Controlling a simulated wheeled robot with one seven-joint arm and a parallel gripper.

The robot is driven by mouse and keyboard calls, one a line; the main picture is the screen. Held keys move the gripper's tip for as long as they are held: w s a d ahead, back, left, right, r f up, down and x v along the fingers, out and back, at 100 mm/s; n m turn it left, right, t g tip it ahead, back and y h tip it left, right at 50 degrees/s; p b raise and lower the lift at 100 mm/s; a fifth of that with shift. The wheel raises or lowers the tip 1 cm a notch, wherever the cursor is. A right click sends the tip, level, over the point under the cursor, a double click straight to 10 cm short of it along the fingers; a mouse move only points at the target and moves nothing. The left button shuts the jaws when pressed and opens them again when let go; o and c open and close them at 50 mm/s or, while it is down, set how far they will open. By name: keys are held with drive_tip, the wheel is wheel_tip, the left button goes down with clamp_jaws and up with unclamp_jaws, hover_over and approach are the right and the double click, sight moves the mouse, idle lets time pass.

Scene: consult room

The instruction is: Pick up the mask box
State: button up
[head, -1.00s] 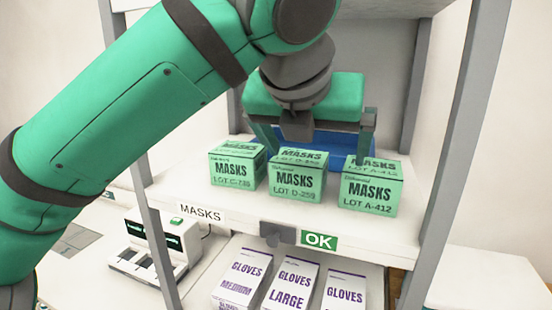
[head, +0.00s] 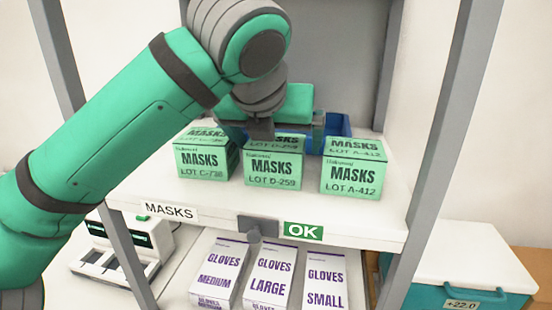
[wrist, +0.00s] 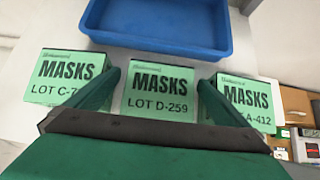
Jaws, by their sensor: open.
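Three green mask boxes stand in a row on the upper shelf: LOT C-738 (head: 206,161) at left, LOT D-259 (head: 272,170) in the middle and LOT A-412 (head: 352,178) at right. My gripper (head: 270,132) is open over the middle box, pointing down, with nothing held. In the wrist view its fingers (wrist: 158,85) appear on either side of the D-259 box (wrist: 160,103), in the gaps beside its neighbours. The exact fingertip height against the box is hard to tell.
A blue bin (head: 336,127) stands behind the boxes. Grey shelf posts (head: 455,115) rise at both sides. Glove boxes (head: 270,278) sit on the level below, with a white device (head: 130,245) at left. The shelf front (head: 370,232) has MASKS and OK labels.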

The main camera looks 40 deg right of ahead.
drive_tip(key=shift+x, duration=1.9)
drive_tip(key=shift+s, duration=0.1)
drive_tip(key=c, duration=1.3)
drive_tip(key=shift+o, duration=0.2)
drive_tip(key=shift+a, duration=0.1)
